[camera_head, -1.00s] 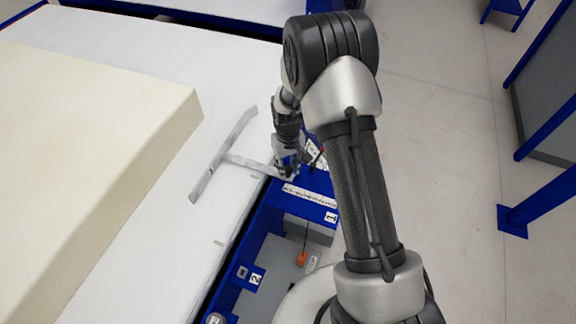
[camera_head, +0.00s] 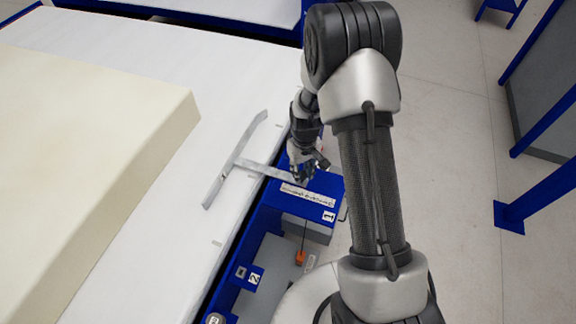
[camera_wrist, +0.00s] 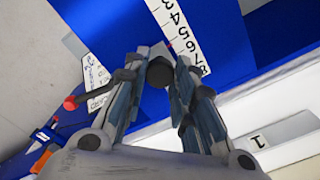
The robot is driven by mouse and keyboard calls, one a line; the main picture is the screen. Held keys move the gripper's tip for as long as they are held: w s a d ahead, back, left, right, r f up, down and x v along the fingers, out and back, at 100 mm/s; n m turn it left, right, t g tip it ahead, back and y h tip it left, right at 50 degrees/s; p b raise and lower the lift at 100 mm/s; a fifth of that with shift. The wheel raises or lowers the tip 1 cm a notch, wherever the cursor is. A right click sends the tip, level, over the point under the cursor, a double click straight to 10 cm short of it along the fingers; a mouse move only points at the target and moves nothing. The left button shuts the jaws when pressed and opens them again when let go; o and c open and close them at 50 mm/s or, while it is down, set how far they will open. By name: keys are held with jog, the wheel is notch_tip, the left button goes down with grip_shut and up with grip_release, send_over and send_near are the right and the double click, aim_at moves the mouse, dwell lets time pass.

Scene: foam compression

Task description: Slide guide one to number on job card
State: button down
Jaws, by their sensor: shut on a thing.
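Guide one is a flat grey T-shaped metal piece (camera_head: 236,160) on the white table, its crossbar apart from the foam block (camera_head: 150,130). Its stem runs right to the blue ledge, and a "1" label shows on a pale bar in the wrist view (camera_wrist: 262,141). My gripper (camera_head: 302,178) is at the stem's ledge end. In the wrist view my gripper (camera_wrist: 160,80) is shut on a dark knob (camera_wrist: 160,72). A white number scale (camera_wrist: 182,35) showing 3 to 8 lies just beyond the fingertips. A white card with small, unreadable writing (camera_wrist: 96,80) is at left.
A blue bench frame (camera_head: 262,222) with "1" and "2" labels runs along the table edge. An orange block (camera_head: 300,258) hangs or sits inside it. A red-tipped lever (camera_wrist: 70,103) is left of my gripper. Blue posts stand on the floor at right.

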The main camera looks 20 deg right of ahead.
jog(key=shift+s+d, duration=0.7)
jog(key=shift+d, duration=0.3)
jog(key=c, duration=1.3)
grip_release()
notch_tip(320, 180, up, 12)
